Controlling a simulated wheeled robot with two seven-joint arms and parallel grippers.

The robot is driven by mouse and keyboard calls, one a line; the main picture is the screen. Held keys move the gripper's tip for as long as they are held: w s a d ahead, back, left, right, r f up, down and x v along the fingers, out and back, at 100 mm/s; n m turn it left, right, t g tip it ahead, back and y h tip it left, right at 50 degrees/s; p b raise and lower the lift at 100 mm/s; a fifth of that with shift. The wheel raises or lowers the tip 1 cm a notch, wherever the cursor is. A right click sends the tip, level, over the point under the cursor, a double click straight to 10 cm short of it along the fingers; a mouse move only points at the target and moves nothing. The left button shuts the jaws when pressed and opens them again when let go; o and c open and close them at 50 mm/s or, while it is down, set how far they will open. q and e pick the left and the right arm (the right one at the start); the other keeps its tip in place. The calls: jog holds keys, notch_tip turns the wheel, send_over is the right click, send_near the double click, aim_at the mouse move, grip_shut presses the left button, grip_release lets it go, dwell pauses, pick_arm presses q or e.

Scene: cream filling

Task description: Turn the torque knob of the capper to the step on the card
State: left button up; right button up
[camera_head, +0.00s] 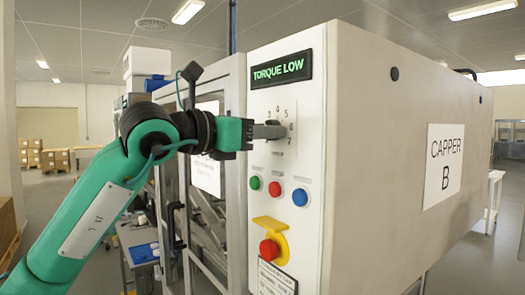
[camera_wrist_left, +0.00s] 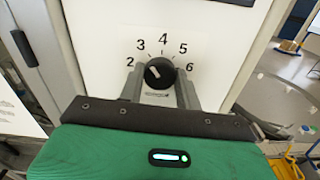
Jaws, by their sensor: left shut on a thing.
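The torque knob (camera_wrist_left: 160,73) is a round black knob on the capper's white panel, with numbers 2 to 6 visible around it in the left wrist view. Its pale mark points to the upper left, roughly toward 2 or 3; the exact step is unclear. My left gripper (camera_head: 272,131) is shut on the knob, with one finger on each side in the left wrist view (camera_wrist_left: 160,90). In the head view the fingers largely hide the knob. The capper's display (camera_head: 281,69) reads "TORQUE LOW" in green. My right gripper is not in view.
Below the knob are green (camera_head: 255,183), red (camera_head: 275,189) and blue (camera_head: 300,197) buttons, then a red stop button (camera_head: 269,249) on a yellow mount. A lower plate (camera_head: 276,280) and a white sheet (camera_head: 207,178) carry unreadable text.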

pick_arm(q)
jog(key=shift+m+b, duration=2.8)
jog(key=shift+m, duration=4.7)
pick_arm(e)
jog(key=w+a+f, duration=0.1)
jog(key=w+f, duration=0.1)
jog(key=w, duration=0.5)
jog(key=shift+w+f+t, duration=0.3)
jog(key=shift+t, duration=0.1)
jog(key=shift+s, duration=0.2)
pick_arm(q)
jog(key=o, duration=1)
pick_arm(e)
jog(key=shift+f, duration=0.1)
